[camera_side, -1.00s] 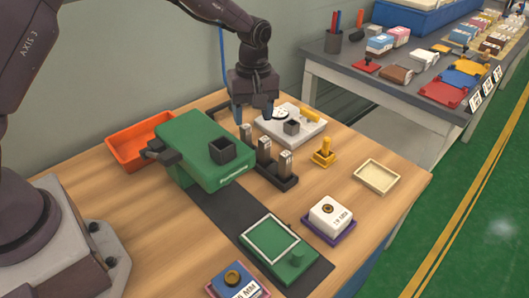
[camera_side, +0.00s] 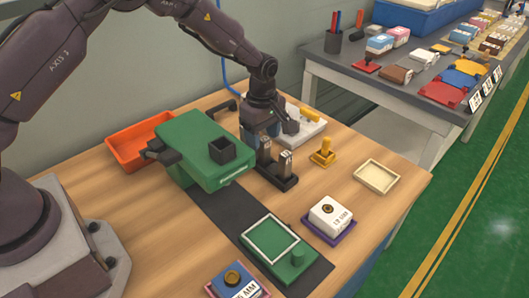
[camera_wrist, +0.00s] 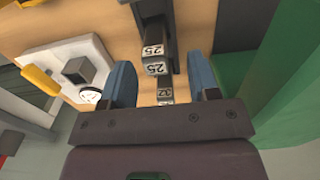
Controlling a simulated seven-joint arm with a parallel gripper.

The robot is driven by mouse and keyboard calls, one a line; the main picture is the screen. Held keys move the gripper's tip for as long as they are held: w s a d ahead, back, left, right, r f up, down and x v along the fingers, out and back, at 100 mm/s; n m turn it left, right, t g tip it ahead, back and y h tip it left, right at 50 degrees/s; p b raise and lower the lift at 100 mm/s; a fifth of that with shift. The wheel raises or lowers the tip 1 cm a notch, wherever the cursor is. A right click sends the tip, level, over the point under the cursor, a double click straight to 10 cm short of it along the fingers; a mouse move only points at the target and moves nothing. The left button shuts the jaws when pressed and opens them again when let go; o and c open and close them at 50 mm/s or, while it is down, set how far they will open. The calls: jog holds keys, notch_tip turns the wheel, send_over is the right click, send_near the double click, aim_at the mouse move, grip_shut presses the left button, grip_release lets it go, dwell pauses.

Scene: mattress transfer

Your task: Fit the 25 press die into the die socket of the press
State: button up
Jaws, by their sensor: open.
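In the wrist view a die marked 25 (camera_wrist: 157,68) stands in the rack, just beyond the space between my fingertips. Another die (camera_wrist: 165,93) with a partly hidden number, which I cannot read surely, shows between my fingers. My gripper (camera_wrist: 163,82) is open, its blue fingers on either side of the row. In the side view my gripper (camera_side: 262,138) is low over the far end of the dark die rack (camera_side: 282,183), hiding the far die. The green press (camera_side: 195,165) stands left, with the dark square socket (camera_side: 222,150) on top.
A white plate with a dark block (camera_side: 290,127) lies behind my gripper. A yellow stamp-like piece (camera_side: 323,152), a cream tray (camera_side: 377,177) and a white block (camera_side: 330,214) stand to the right. An orange tray (camera_side: 125,152) is behind the press.

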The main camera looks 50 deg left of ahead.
aim_at(264, 153)
jog(key=f, duration=0.4)
jog(key=shift+w+f, duration=0.2)
jog(key=shift+f, duration=0.1)
jog(key=shift+c, duration=0.2)
grip_shut()
jog(key=shift+r, duration=0.1)
